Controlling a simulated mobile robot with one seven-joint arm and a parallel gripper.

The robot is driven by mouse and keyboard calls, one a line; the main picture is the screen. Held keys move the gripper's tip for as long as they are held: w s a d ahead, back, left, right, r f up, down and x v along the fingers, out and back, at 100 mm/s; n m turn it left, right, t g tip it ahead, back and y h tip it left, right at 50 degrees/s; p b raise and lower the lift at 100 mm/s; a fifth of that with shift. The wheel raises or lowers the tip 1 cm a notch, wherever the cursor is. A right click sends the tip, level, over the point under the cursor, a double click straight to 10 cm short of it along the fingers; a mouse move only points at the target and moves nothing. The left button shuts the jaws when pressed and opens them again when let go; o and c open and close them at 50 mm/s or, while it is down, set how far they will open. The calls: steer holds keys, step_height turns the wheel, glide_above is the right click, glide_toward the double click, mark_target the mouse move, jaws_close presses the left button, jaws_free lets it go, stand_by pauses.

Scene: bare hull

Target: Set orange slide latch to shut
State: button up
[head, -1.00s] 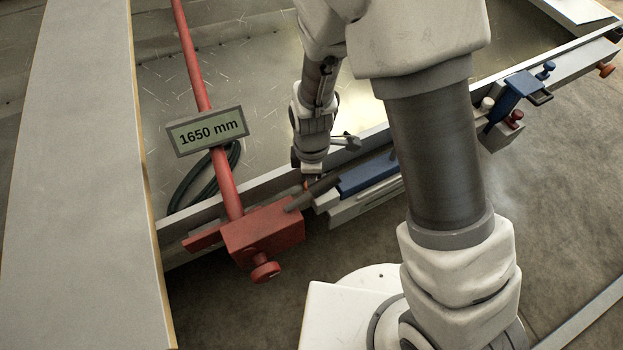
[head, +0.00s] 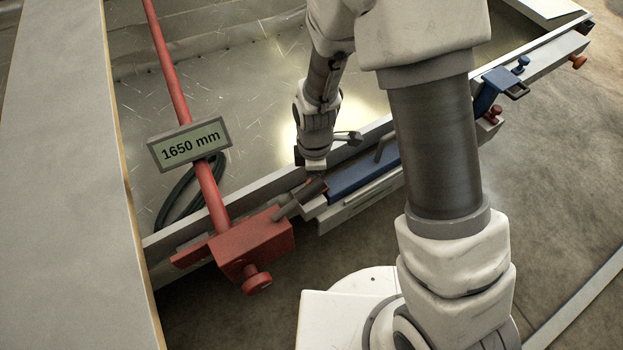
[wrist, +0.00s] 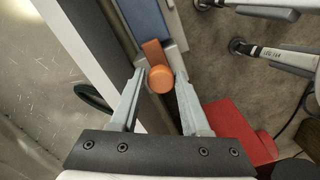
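The orange latch shows in the wrist view as a round knob (wrist: 160,79) with an orange tab behind it, at the near end of a blue bar (wrist: 146,22). My gripper (wrist: 160,74) is open, with one finger on each side of the knob and a visible gap on the left. I cannot tell whether the right finger touches it. In the head view my gripper (head: 313,168) points down at the near end of the blue bar (head: 362,176); its fingers and most of the latch are hidden there.
A red clamp block (head: 252,245) with a red pole and a "1650 mm" sign (head: 189,144) stands left of my gripper. A dark cylinder (head: 300,198) lies between them. A blue bracket (head: 496,88) and another orange knob (head: 578,62) are farther right along the rail.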

steer(key=shift+o, duration=0.5)
steer(key=shift+r, duration=0.55)
step_height(320, 180, up, 16)
steer(key=p, duration=0.6)
steer(key=shift+r, duration=0.2)
steer(key=shift+w+d, duration=0.1)
steer(key=shift+d, duration=0.05)
